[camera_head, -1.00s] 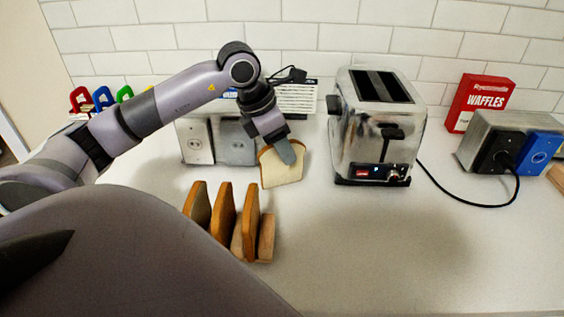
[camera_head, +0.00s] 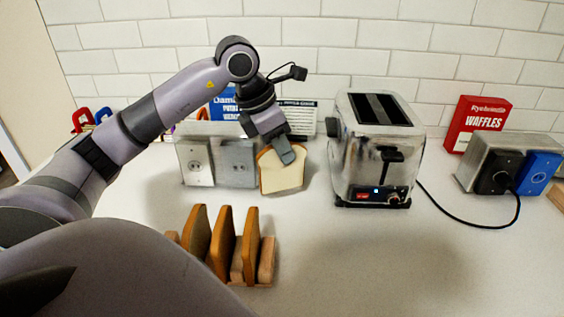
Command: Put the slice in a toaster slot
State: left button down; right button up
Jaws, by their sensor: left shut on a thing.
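A white bread slice with a brown crust (camera_head: 281,176) hangs upright below my left gripper (camera_head: 287,155). The gripper is shut on the slice's top edge. The chrome toaster (camera_head: 372,155) stands to the right of the slice, apart from it, with two dark slots (camera_head: 378,107) on top and a black lever on its front. The slice is lower than the slots in the picture. My right gripper is not in view.
A wooden rack (camera_head: 266,262) with several bread slices stands at the front left. Metal outlet boxes (camera_head: 215,162) stand behind. A red waffles box (camera_head: 478,124) and another outlet box with a black cord are at the right. The front right counter is clear.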

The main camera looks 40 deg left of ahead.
pick_arm(q)
notch_tip(320, 180, up, 15)
jog(key=p, duration=0.1)
jog(key=shift+p, duration=0.4)
jog(key=shift+s, duration=0.1)
